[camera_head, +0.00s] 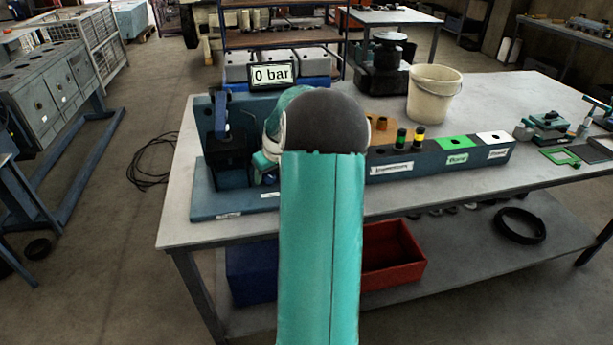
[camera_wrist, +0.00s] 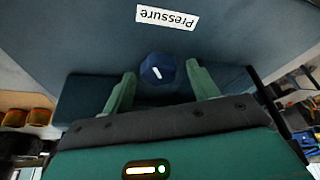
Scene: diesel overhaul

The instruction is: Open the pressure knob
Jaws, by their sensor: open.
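The pressure knob (camera_wrist: 158,70) is a dark blue round knob with a white mark, on a blue panel below a white label reading "Pressure" (camera_wrist: 167,17), upside down in the wrist view. My gripper (camera_wrist: 160,82) is open, with one green finger on each side of the knob. Gaps show between the fingers and the knob.
The stand sits on a grey workbench (camera_head: 181,220). To the right are a labelled block (camera_head: 440,160) with several slots, a white bucket (camera_head: 434,94) and a small green vise (camera_head: 549,124). A red bin (camera_head: 395,255) lies on the lower shelf.

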